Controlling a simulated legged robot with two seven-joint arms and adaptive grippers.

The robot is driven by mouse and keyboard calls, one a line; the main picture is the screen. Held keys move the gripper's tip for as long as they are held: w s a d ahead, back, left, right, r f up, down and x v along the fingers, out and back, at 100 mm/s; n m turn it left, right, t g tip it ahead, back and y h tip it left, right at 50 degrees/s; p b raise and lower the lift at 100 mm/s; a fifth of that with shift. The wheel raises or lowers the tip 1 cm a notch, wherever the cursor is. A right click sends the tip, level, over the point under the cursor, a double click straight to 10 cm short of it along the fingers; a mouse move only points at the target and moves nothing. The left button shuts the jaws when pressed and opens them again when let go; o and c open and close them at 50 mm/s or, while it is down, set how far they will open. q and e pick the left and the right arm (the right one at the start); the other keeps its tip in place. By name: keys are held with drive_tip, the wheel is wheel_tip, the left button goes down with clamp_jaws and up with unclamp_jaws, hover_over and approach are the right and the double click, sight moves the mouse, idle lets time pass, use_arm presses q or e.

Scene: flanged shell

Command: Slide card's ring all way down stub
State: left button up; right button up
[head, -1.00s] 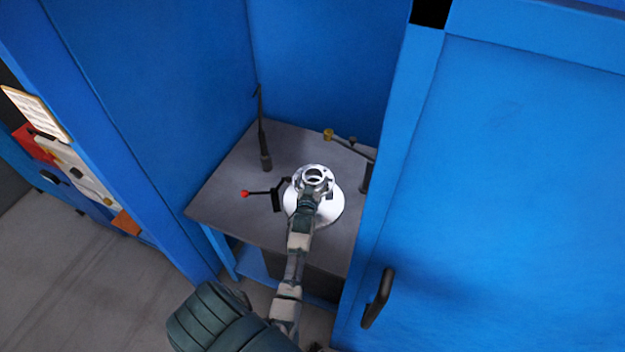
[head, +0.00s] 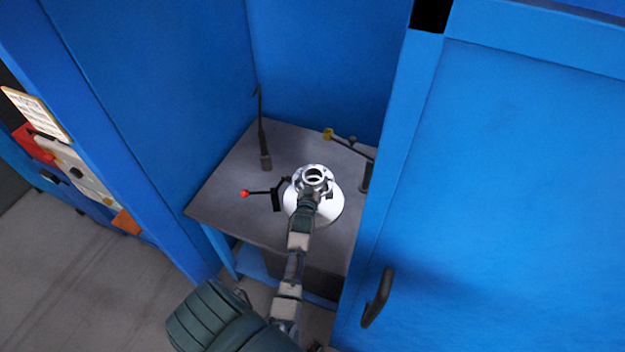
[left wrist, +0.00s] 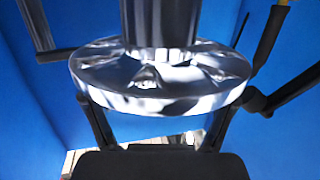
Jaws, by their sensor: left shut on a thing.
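A shiny metal flanged shell (head: 330,209) with a round open collar on top stands over the grey table. In the left wrist view its flange (left wrist: 160,85) is a broad bright disc around a dark upright cylinder. My left gripper (head: 311,192) is at the shell's near side and covers part of it. In the left wrist view my left gripper (left wrist: 160,108) has a finger at each side of the flange and is shut on it. A pale card (head: 36,112) with print shows at the far left on the blue frame; I cannot make out its ring or a stub. My right gripper is out of view.
The grey table (head: 226,190) sits inside a blue enclosure. A red-knobbed lever (head: 262,193), an upright dark rod (head: 264,140) and a yellow-tipped arm (head: 345,142) stand close around the shell. A blue door (head: 510,200) with a black handle (head: 377,298) bounds the right.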

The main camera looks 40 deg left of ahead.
use_arm(q)
drive_tip(key=shift+r, duration=0.3)
drive_tip(key=shift+f+b, duration=1.85)
drive_tip(key=shift+f, duration=1.4)
drive_tip(key=o, duration=1.7)
drive_tip(key=shift+c, duration=0.2)
drive_tip(key=shift+s+d+f, duration=0.1)
drive_tip(key=shift+d+f, duration=0.05)
drive_tip(key=shift+f, duration=0.2)
drive_tip(key=v, duration=1.2)
drive_tip(key=shift+r, duration=0.2)
